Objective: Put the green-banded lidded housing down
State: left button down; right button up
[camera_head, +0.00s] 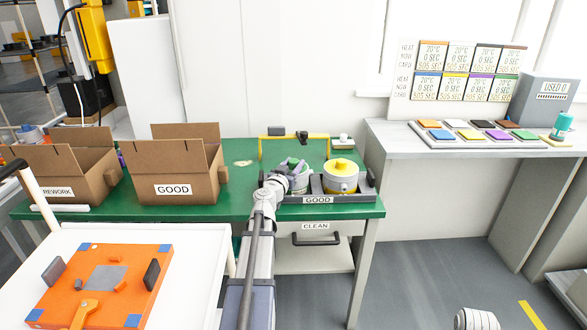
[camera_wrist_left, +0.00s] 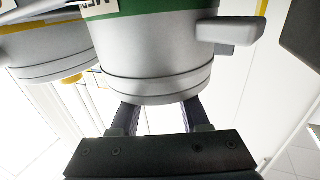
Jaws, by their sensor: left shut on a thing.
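The green-banded lidded housing (camera_head: 297,182) is at the left part of the dark tray marked GOOD (camera_head: 358,197) on the green table. My left gripper (camera_head: 282,185) is shut on it, and my arm hides part of it. The housing also fills the top of the left wrist view (camera_wrist_left: 155,62), a grey body with a green band, above the gripper's fingers (camera_wrist_left: 158,117). I cannot tell whether its base touches the tray floor. A yellow-lidded housing (camera_head: 341,178) stands in the tray's right part; a yellow-banded one shows in the wrist view (camera_wrist_left: 45,48).
An open cardboard box marked GOOD (camera_head: 172,173) and one marked REWORK (camera_head: 62,172) stand left of the tray. A yellow frame (camera_head: 262,148) rises behind the tray. An orange fixture (camera_head: 100,285) lies on the white surface at front left. A grey side table (camera_head: 470,150) holds coloured cards.

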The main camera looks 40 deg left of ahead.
pick_arm(q)
jog(key=shift+c, duration=1.9)
grip_release()
jog(key=shift+r, duration=0.15)
jog(key=v, duration=1.2)
